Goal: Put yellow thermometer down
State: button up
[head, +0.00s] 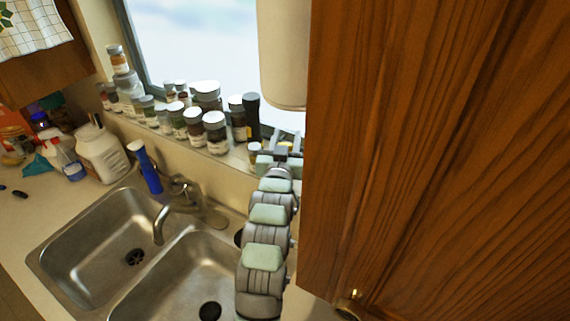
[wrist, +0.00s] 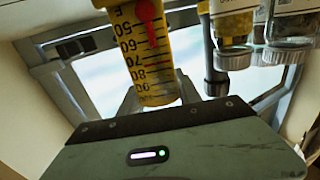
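The yellow thermometer (wrist: 148,60), with black scale numbers and a red mark, shows large at the top middle of the wrist view. It stands in front of my gripper, between the spread fingers; its other end is cut off by the frame. In the head view my gripper (head: 280,139) is at the right end of the window sill, with its fingers wide apart. A gap shows between the thermometer and the finger on its right in the wrist view. Only a trace of yellow shows at the gripper in the head view.
Several spice jars (head: 214,132) line the sill (head: 236,158) left of my gripper. A wooden cabinet (head: 430,130) fills the right side close to my arm. A double sink (head: 95,250), a faucet (head: 178,208) and a blue bottle (head: 149,174) are at the lower left.

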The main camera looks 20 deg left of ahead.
grip_shut()
jog(key=shift+r, duration=0.1)
dwell(0.4)
